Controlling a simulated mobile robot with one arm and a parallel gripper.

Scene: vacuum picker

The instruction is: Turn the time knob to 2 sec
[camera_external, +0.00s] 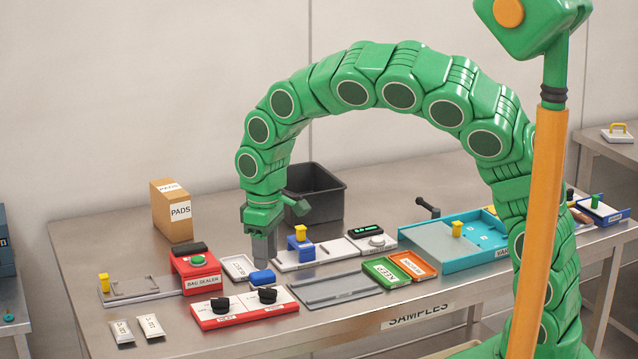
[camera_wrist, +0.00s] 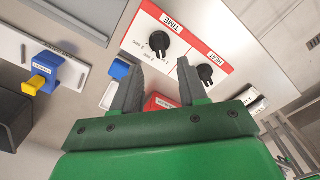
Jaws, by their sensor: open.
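The control panel is a white plate with a red edge (camera_external: 241,320), near the table's front. It carries two black knobs and also shows in the wrist view (camera_wrist: 137,32). The TIME knob (camera_external: 267,295) is the right one in the external view; in the wrist view (camera_wrist: 159,41) it lies just beyond my fingertips. The HEAT knob (camera_external: 220,304) is at left; in the wrist view (camera_wrist: 205,74) it is right of my fingers. My gripper (camera_wrist: 161,64) is open and empty, pointing down behind the panel (camera_external: 263,262).
A small blue block (camera_external: 262,278) sits close under my gripper, behind the TIME knob. The red bag sealer (camera_external: 198,283) stands at left and a grey tray (camera_external: 335,291) lies at right. Two small packets (camera_external: 122,332) lie left of the panel.

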